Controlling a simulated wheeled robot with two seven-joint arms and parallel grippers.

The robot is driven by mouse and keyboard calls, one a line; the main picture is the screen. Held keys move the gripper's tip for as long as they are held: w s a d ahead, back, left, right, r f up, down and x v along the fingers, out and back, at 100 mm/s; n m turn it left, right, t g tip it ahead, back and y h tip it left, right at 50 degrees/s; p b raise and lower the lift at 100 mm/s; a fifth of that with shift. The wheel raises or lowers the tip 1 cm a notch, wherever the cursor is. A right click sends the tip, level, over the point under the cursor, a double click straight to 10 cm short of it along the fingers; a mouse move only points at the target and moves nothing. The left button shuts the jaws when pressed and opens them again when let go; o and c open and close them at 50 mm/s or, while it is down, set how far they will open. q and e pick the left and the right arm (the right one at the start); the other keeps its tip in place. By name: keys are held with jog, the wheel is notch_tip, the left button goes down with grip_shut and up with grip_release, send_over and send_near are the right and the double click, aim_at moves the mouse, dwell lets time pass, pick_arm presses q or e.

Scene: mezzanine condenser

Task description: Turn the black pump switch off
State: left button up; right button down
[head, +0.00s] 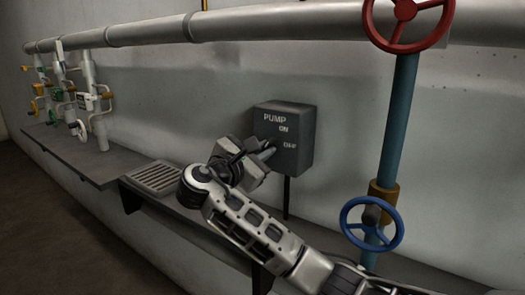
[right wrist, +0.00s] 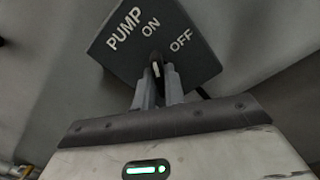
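The dark grey pump box (head: 298,128) is on the wall, lettered PUMP, ON and OFF; it fills the top of the right wrist view (right wrist: 203,62). The black pump switch (right wrist: 156,68), a small lever with a pale mark, appears to point nearer ON than OFF. My right gripper (head: 270,148) is at the box's front face. In the right wrist view its fingers (right wrist: 160,80) stand close on both sides of the lever and look shut on it. In the head view the fingers hide the switch. My left gripper is not in view.
A blue handwheel (head: 371,223) and a red handwheel (head: 408,20) are on a blue vertical pipe (head: 400,120) right of the box. A grated ledge (head: 158,177) lies below left. Small valves (head: 80,100) stand farther left. A thick pipe (head: 260,25) runs above.

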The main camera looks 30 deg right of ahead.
dwell(0.4)
pick_arm(q)
jog(key=b, duration=0.1)
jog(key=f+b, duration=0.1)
jog(key=b, duration=0.1)
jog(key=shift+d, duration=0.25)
pick_arm(e)
jog(key=m, duration=1.1)
jog(key=shift+f+m, duration=0.15)
jog(key=shift+m, duration=0.15)
jog(key=c, duration=1.5)
grip_release()
jog(key=shift+o, duration=0.2)
jog(key=shift+a, duration=0.1)
